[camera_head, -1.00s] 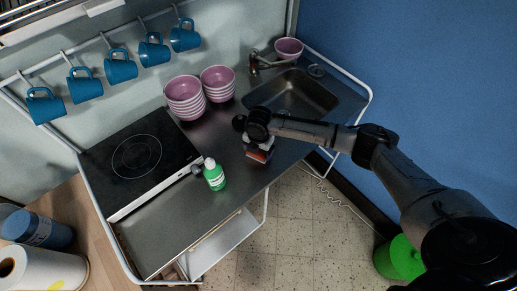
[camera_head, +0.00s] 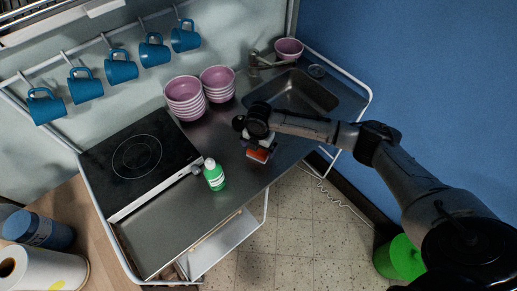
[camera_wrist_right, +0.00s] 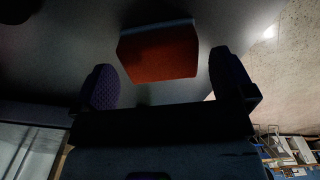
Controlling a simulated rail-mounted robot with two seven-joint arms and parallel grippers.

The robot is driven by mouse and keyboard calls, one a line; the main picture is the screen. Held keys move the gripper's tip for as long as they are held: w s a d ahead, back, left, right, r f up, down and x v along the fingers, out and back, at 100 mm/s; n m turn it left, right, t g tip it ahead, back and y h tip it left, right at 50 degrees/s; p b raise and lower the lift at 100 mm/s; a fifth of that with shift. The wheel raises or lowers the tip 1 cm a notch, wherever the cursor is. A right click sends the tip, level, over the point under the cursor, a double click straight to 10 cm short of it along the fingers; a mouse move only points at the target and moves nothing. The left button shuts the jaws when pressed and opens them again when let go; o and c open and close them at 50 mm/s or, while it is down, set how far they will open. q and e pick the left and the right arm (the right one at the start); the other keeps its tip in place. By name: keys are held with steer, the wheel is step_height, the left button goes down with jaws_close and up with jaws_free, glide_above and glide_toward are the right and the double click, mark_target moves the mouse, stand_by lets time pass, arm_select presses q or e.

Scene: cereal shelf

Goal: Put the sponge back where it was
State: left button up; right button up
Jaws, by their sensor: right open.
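The orange-red sponge (camera_head: 257,156) lies on the metal counter near its front edge, to the right of the green bottle (camera_head: 214,176). My right gripper (camera_head: 260,143) is just behind and above it in the head view, with its jaws open. In the right wrist view the sponge (camera_wrist_right: 158,54) shows ahead of the gap between the two spread fingers (camera_wrist_right: 163,62), apart from both. My left gripper is not in view.
Stacks of pink bowls (camera_head: 185,97) stand behind, left of the sink (camera_head: 294,94). A black cooktop (camera_head: 138,158) is on the left. Blue mugs (camera_head: 121,69) hang on the wall rail. The counter around the sponge is clear.

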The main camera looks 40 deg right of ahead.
step_height(320, 180, up, 10)
steer(key=shift+m+t+y, duration=0.3)
steer(key=shift+m+y, duration=0.2)
steer(key=shift+m, duration=0.4)
steer(key=s+a+f, duration=0.1)
steer(key=a+f, duration=0.1)
steer(key=s+a+f, duration=0.2)
steer(key=a, duration=0.1)
steer(key=s+a+f, duration=0.2)
steer(key=a, duration=0.1)
steer(key=shift+s+a+f, duration=0.15)
steer(key=shift+s+f, duration=0.05)
steer(key=shift+f, duration=0.05)
steer(key=s+a+f+m+t+y, duration=0.1)
steer(key=s+a+f+m, duration=0.35)
steer(key=s+a, duration=0.35)
steer(key=s+d+m+t+h, duration=0.1)
steer(key=s+d+m, duration=0.2)
steer(key=s+m, duration=0.4)
steer(key=s+d+r+m+t, duration=0.1)
steer(key=s+d+m, duration=0.1)
steer(key=s+m, duration=0.5)
steer(key=shift+s+d+r+h, duration=0.15)
steer(key=shift+s+d+h, duration=0.25)
steer(key=shift+s, duration=0.85)
steer(key=shift+p, duration=0.3)
step_height(320, 180, up, 22)
steer(key=p, duration=2.1)
steer(key=shift+p, duration=0.35)
